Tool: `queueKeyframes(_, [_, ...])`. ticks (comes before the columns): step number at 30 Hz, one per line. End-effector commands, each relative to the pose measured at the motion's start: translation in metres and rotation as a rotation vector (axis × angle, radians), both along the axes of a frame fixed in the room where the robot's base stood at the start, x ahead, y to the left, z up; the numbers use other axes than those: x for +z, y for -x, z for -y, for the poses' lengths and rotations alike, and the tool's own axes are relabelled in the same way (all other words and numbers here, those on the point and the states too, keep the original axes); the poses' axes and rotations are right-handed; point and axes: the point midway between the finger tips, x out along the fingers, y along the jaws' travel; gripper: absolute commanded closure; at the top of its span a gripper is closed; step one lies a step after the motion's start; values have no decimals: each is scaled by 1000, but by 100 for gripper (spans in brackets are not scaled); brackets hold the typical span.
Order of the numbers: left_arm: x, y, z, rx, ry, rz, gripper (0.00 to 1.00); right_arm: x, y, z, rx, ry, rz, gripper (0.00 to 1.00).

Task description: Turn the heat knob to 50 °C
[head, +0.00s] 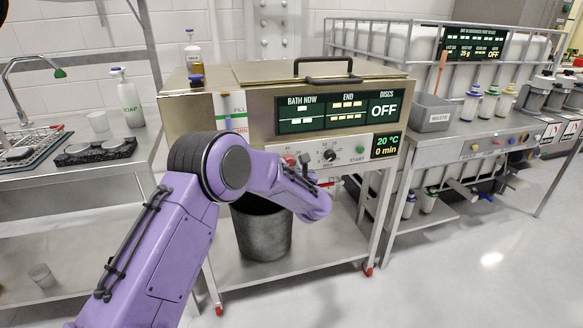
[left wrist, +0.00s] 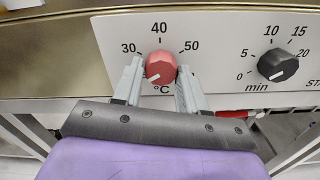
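The red heat knob (left wrist: 160,67) is on the white panel of the bath, under the marks 30, 40 and 50 with °C below. Its white pointer line points to the lower left, below the 30 mark. In the head view the heat knob (head: 290,160) shows small beside my wrist. My left gripper (left wrist: 160,73) has one finger on each side of the knob, close to it; it appears open around it, and contact is not clear. The bath display (head: 387,145) reads 20 °C and 0 min. My right gripper is out of view.
The black minutes knob (left wrist: 278,65) is to the right of the heat knob, pointing near 0. A green start button (head: 360,149) is further right. A dark bucket (head: 262,232) stands on the shelf below.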

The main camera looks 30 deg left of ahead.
Motion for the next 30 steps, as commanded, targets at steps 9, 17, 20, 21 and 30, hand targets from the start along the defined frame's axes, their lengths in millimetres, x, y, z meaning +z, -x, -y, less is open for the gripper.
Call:
queueKeyframes(9, [0,0,0,0,-5,-5,93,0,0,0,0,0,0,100])
queueKeyframes(17, [0,0,0,1,-62,-74,93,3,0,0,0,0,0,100])
queueKeyframes(20, [1,1,0,1,-107,-127,93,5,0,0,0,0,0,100])
queueKeyframes(21, [1,1,0,1,-127,-152,93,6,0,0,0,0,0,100])
queueKeyframes(30, [2,1,0,0,-309,-365,93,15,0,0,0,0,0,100])
